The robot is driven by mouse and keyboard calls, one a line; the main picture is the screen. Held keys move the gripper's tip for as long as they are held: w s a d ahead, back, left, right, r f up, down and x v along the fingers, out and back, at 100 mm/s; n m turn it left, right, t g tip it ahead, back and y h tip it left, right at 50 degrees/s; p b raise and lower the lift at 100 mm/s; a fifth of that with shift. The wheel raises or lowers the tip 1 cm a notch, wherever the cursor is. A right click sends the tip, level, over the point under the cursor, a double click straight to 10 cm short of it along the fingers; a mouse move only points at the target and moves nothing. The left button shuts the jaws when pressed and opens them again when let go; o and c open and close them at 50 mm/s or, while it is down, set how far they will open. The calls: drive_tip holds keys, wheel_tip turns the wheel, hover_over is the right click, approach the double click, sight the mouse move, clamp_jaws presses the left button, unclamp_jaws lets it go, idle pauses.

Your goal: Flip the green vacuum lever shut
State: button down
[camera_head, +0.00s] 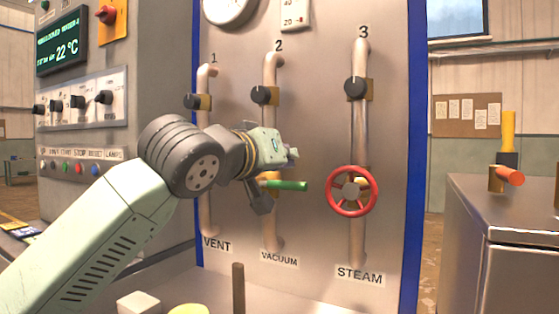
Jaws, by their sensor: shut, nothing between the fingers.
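The green vacuum lever (287,186) sticks out to the right, about level, from a brass valve on the vacuum pipe (269,222), the middle pipe marked 2. My gripper (291,153) is just above the lever, in front of the vacuum pipe, pointing right. It looks shut and holds nothing. Its fingertips are small and partly hidden, and I cannot tell whether any part of my arm touches the lever. My wrist hides part of the valve and the pipe above it.
A red steam wheel (353,191) is right of the lever on pipe 3. The vent pipe (206,221) is on the left, partly behind my arm. A metal cabinet (510,225) with an orange-handled valve stands at right. A brown post (238,288) rises below the panel.

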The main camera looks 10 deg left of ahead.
drive_tip(key=r+b+v, duration=0.1)
drive_tip(key=v, duration=0.9)
drive_tip(key=shift+b, duration=0.35)
drive_tip(key=shift+s, duration=0.15)
